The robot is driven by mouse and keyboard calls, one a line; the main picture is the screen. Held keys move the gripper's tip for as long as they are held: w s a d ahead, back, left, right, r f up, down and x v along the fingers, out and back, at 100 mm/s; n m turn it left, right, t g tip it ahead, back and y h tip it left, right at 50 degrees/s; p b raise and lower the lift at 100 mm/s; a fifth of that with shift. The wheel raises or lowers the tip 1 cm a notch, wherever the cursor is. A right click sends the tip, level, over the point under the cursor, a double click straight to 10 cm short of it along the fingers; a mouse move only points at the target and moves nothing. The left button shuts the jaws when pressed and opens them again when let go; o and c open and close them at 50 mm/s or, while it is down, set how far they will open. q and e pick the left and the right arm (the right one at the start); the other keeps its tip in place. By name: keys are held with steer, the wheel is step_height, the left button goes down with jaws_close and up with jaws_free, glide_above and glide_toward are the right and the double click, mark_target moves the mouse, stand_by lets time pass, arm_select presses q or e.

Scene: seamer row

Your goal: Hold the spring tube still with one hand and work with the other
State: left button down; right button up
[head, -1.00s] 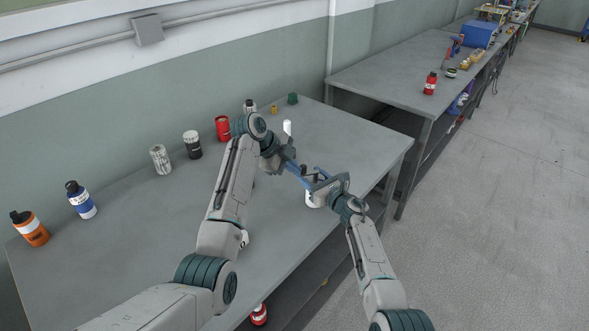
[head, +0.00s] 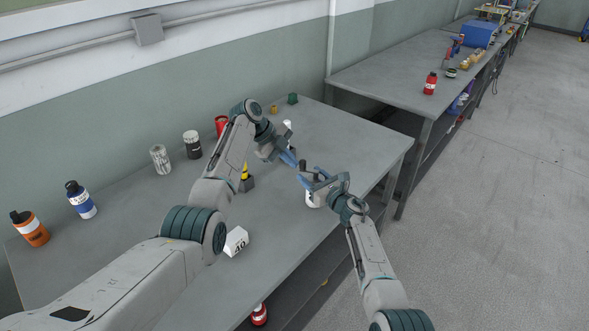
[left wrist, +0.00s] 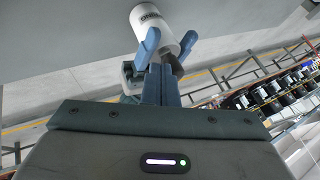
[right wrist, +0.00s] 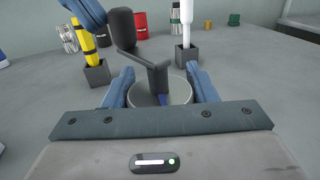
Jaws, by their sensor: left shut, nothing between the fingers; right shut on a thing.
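The spring tube, a white cylinder (head: 312,199) with dark lettering, stands near the front right edge of the bench. It also shows in the left wrist view (left wrist: 152,16). My right gripper (head: 312,182) is shut around it. In the right wrist view, its grey round top (right wrist: 178,90) is between my right fingers (right wrist: 160,92). A crank with a black grip (right wrist: 122,28) rises from that top. My left gripper (head: 291,159) is shut and empty, just left of the crank and apart from it as far as I can tell. Its closed fingers show in the left wrist view (left wrist: 161,80).
A yellow tool (right wrist: 83,38) and a white tool (right wrist: 186,18) stand in dark square holders behind the tube. A white block marked 40 (head: 235,241) lies near the front edge. Several cans and bottles line the back, including a red can (head: 221,124).

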arm_select(q)
steer(key=shift+w, duration=0.3)
steer(key=shift+s, duration=0.1)
stand_by(0.4)
steer(key=shift+s+d, duration=0.45)
steer(key=shift+s, duration=0.1)
steer(key=a+f+v, duration=0.1)
steer(key=a+v, duration=0.1)
steer(key=v, duration=1)
steer(key=shift+f, duration=0.3)
arm_select(e)
steer(key=o, duration=1.1)
arm_select(q)
steer(key=shift+a, duration=0.1)
arm_select(e)
steer(key=shift+o, duration=0.2)
